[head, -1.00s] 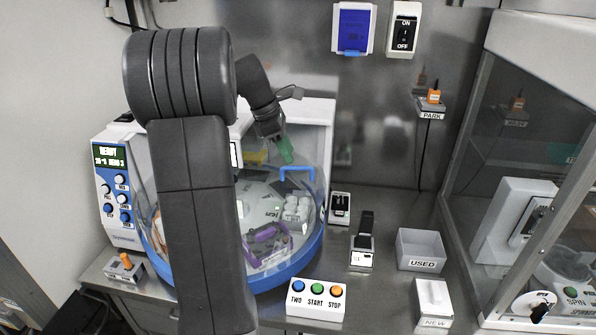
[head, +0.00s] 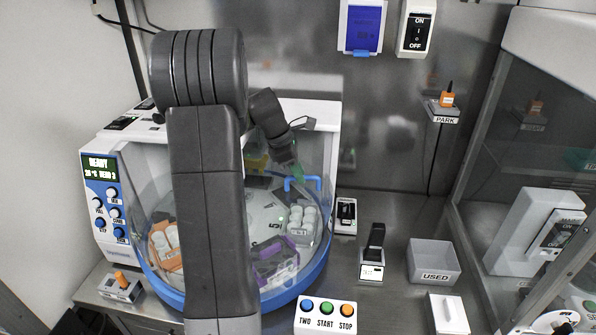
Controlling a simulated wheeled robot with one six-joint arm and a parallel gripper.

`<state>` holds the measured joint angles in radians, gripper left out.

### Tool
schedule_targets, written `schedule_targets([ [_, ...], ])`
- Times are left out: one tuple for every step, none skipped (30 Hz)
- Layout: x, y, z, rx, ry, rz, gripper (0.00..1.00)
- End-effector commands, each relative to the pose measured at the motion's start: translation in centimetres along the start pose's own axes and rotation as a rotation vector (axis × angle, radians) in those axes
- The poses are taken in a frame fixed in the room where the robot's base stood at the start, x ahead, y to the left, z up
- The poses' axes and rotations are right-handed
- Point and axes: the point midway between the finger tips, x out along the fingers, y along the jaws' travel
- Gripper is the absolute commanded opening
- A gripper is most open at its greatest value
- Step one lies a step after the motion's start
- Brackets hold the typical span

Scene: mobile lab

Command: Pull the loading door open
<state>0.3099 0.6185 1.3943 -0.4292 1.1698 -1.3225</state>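The loading door (head: 322,215) is a clear curved panel on the front of the white and blue round machine. Its blue bar handle (head: 303,180) stands at the upper right of the panel. The door looks closed, with the carousel and its racks seen through it. My arm hides the middle of the machine and part of the door.
Inside the machine are an orange rack (head: 166,250), a purple rack (head: 275,262) and a white rack (head: 302,222). A button box (head: 326,315), a USED bin (head: 434,262) and a small black-topped device (head: 373,255) stand to the right. A glass-fronted cabinet (head: 530,180) bounds the far right.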

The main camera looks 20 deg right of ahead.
Motion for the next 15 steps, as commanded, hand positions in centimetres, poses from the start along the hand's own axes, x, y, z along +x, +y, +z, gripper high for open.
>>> schedule_targets([
  [-0.02,0.01,0.0,0.0,0.0,0.0,0.11],
  [-0.02,0.01,0.0,0.0,0.0,0.0,0.05],
  [-0.02,0.01,0.0,0.0,0.0,0.0,0.0],
  [-0.02,0.01,0.0,0.0,0.0,0.0,0.0],
  [-0.03,0.01,0.0,0.0,0.0,0.0,0.0],
  [-0.03,0.01,-0.01,0.0,0.0,0.0,0.0],
  [-0.03,0.01,-0.01,0.0,0.0,0.0,0.0],
  [-0.03,0.01,-0.01,0.0,0.0,0.0,0.0],
  [-0.04,-0.01,-0.01,0.001,0.0,0.0,0.0],
  [-0.04,-0.04,-0.01,0.002,0.0,-0.001,0.0],
  [-0.05,-0.09,0.0,0.005,0.0,-0.001,0.0],
  [-0.06,-0.2,0.0,0.009,0.0,-0.003,0.0],
  [-0.07,-0.3,0.0,0.014,0.0,-0.006,0.0],
  [-0.08,-0.44,0.0,0.02,0.0,-0.008,0.0],
  [-0.09,-0.66,-0.01,0.029,-0.001,-0.013,0.0],
])
